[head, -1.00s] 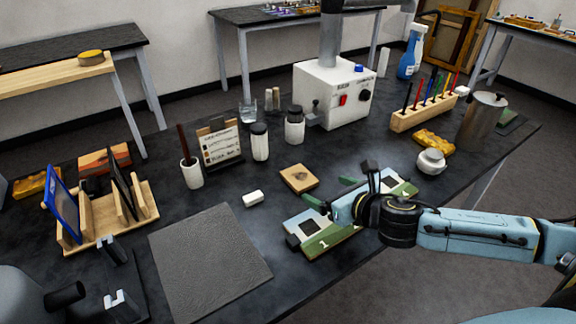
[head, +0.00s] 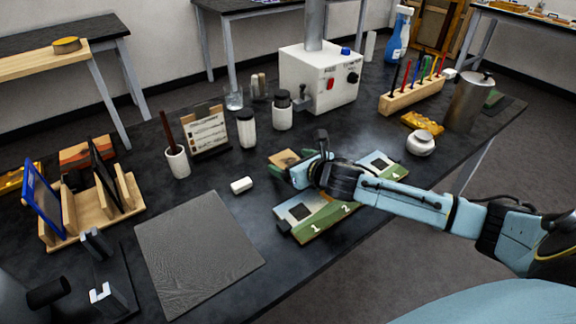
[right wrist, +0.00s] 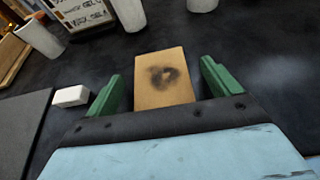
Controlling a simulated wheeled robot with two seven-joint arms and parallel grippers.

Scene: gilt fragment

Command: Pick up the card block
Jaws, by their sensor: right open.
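I take the card block to be the tan square block (head: 283,159) with a dark smudge on top. It lies flat on the dark bench, and my right gripper partly covers it in the head view. In the right wrist view the block (right wrist: 163,78) shows ahead of the palm, between the lines of the two green fingers. My right gripper (head: 297,168) is open, and it also shows in the right wrist view (right wrist: 160,85). A gap shows on each side of the block, with no finger touching it.
A small white block (head: 241,185) and a grey mat (head: 198,255) lie left of the tan block. Numbered green-and-white plates (head: 310,215) lie under and beside my right arm. White jars (head: 247,128), a card stand (head: 208,137) and a white machine (head: 318,80) stand behind.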

